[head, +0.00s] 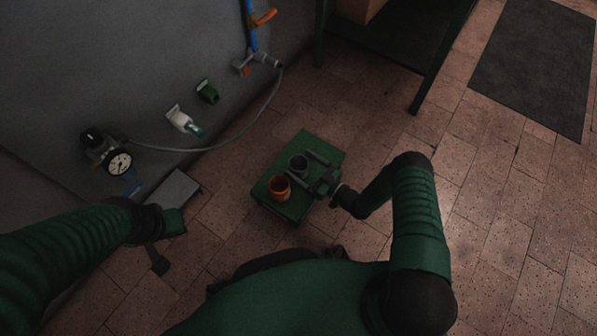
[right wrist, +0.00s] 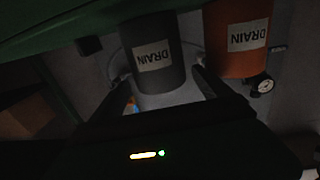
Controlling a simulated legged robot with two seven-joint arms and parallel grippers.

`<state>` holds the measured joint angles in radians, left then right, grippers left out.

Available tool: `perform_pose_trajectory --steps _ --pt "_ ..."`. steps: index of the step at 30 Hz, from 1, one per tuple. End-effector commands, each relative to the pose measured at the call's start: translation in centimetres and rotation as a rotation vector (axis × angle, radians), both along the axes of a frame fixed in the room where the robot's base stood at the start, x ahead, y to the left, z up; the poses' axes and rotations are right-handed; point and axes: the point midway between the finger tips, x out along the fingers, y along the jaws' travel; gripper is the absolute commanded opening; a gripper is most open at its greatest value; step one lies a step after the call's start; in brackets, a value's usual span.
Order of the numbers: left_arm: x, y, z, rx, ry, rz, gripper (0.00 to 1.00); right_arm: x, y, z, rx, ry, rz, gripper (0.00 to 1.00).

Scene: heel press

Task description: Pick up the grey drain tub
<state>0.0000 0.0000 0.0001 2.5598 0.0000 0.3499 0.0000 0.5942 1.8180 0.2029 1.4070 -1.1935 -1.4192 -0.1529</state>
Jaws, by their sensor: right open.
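The grey drain tub (head: 298,164) stands upright on a small green stand (head: 322,146) in the head view. In the right wrist view the tub (right wrist: 154,62) appears upside down, with a white DRAIN label. My right gripper (head: 304,169) is open beside the tub. In the right wrist view its two fingers (right wrist: 160,88) point toward the tub, one on each side. Whether they touch it, I cannot tell. My left gripper (head: 174,222) is at the left, away from the stand; its fingers are not clear.
An orange tub (head: 280,188), also labelled DRAIN, stands close to the grey tub. A pressure gauge (head: 118,162), a hose (head: 235,135) and a blue pipe (head: 251,30) are along the wall. A grey box (head: 172,190) lies left. Tiled floor is clear at right.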

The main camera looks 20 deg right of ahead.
Motion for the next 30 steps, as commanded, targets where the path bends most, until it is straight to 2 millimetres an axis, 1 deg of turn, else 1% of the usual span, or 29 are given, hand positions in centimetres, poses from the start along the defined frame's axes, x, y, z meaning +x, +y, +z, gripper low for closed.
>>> perform_pose_trajectory --steps 1,4,6,9,14,15,27,29,30 --pt "0.0 0.0 -1.3 0.0 0.0 0.0 0.0 0.7 0.5 -0.6 0.001 -0.003 0.001 0.89" --pt "0.0 0.0 -3.1 0.0 0.0 0.0 0.0 2.3 1.6 -0.9 0.0 -0.004 0.001 0.89" --pt "0.0 0.0 -3.4 0.0 0.001 0.0 0.0 3.2 2.2 -0.6 -0.001 -0.003 0.001 0.89" --pt "0.0 0.0 -3.5 0.0 0.001 0.0 0.0 3.9 2.6 -0.3 -0.001 -0.002 0.0 0.89" --pt "0.0 0.0 -3.3 0.0 0.0 0.0 0.0 3.9 2.7 -0.1 -0.001 -0.001 -0.001 0.89" --pt "0.0 0.0 -3.3 0.0 0.0 0.0 0.0 3.9 2.6 -0.1 -0.001 -0.001 -0.001 0.87" --pt "0.0 0.0 -3.3 0.0 0.0 0.0 0.0 3.9 2.6 -0.1 -0.001 -0.001 -0.001 0.35" --pt "0.0 0.0 -3.3 0.0 0.0 0.0 0.0 3.9 2.6 -0.1 -0.001 -0.001 -0.001 0.28" --pt "0.0 0.0 -3.3 0.0 0.0 0.0 0.0 3.9 2.6 -0.1 -0.001 -0.001 -0.001 0.28"
